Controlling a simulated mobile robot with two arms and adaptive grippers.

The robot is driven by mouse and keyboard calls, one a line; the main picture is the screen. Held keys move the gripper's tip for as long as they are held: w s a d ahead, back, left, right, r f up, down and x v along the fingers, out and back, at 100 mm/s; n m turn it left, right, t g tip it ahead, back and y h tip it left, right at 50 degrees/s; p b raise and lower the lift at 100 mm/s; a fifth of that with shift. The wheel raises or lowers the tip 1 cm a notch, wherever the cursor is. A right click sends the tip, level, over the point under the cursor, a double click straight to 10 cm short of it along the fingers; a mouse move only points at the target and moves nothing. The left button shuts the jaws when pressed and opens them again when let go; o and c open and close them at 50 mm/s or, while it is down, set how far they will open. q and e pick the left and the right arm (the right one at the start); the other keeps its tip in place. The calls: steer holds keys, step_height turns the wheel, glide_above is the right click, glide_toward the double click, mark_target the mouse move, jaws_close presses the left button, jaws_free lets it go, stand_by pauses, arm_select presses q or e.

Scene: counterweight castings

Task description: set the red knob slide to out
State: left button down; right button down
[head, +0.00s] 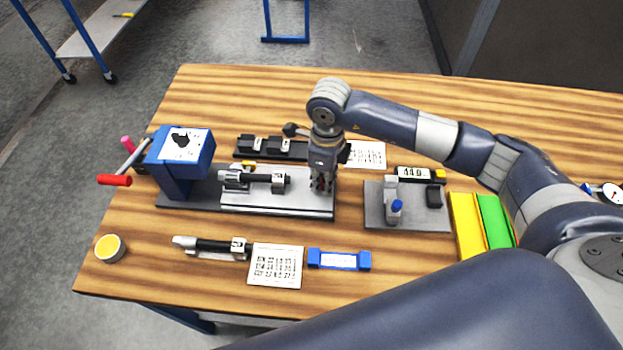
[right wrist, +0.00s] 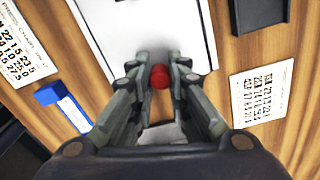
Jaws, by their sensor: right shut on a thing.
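The red knob (right wrist: 159,77) sits between my right gripper's fingertips in the right wrist view, at the near end of a pale slide plate (right wrist: 140,25). In the head view the slide plate (head: 290,205) lies on a dark base running right from a blue press-like block (head: 182,165). A black-and-silver piece (head: 255,180) lies on the plate. My right gripper (head: 321,185) points down at the plate's right end, shut on the knob, which its fingers mostly hide there. My left gripper is not in view.
A grey fixture (head: 375,215) with a blue-tipped part stands to the right, beside yellow and green bins (head: 465,225). A printed card (head: 275,265) and a blue holder (head: 338,260) lie in front. A black rack (head: 245,147) is behind. A red-handled lever (head: 115,180) sticks out left.

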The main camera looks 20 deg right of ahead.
steer(key=shift+d, duration=0.2)
steer(key=c, duration=1.6)
jaws_free()
steer(key=shift+o, duration=0.6)
steer(key=shift+s+d, duration=0.1)
steer(key=shift+d, duration=0.05)
steer(key=shift+r, duration=0.25)
step_height(320, 180, up, 12)
steer(key=shift+f, duration=0.2)
